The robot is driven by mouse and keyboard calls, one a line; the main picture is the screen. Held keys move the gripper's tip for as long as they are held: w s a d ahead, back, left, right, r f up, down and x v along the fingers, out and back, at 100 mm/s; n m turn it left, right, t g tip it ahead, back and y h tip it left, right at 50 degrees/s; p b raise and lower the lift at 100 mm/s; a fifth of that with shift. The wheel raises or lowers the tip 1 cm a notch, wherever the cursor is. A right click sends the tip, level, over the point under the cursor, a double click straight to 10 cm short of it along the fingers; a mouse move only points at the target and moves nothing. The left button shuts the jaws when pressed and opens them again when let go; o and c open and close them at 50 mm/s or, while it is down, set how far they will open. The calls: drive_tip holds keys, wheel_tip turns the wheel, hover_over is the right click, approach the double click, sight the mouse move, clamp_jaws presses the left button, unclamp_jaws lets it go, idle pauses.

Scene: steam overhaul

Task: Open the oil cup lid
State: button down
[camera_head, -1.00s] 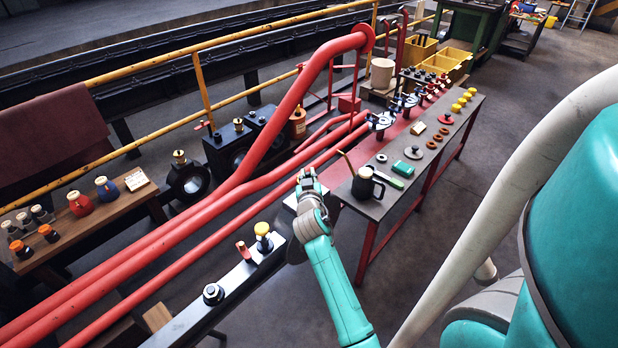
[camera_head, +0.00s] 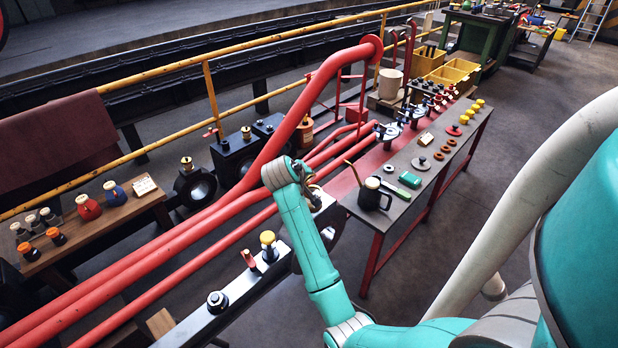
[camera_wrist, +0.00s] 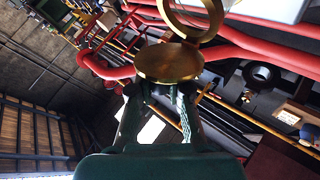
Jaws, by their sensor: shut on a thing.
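A round brass lid (camera_wrist: 168,62) shows in the middle of the wrist view. Beside it, at the top edge, is a brass ring (camera_wrist: 196,32), apparently the rim of the oil cup. The disc meets the ring at one edge and does not cover it. My gripper (camera_wrist: 160,92) has its dark fingers at the disc's near edge and is shut on the lid. In the head view, my gripper (camera_head: 309,196) is at the end of the black beam, mostly behind my wrist. The cup is largely hidden there.
Red pipes (camera_head: 215,212) run just behind my gripper. The black beam (camera_head: 222,301) carries a yellow-topped fitting (camera_head: 268,245) and a dark knob (camera_head: 217,301). To the right, a workbench (camera_head: 352,210) holds a black oil can (camera_head: 371,196) and small parts. Floor in front is open.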

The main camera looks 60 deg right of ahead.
drive_tip(key=shift+w+d+f+n+g+y, duration=0.15)
drive_tip(key=shift+w+n+g+y, duration=0.2)
drive_tip(key=shift+w+n+g, duration=0.55)
drive_tip(key=shift+w+d+f+n+g+y, duration=0.15)
drive_tip(key=shift+w+n+g+y, duration=0.25)
drive_tip(key=shift+g, duration=0.9)
drive_tip(key=c, duration=1.1)
unclamp_jaws()
drive_tip(key=v, duration=1.2)
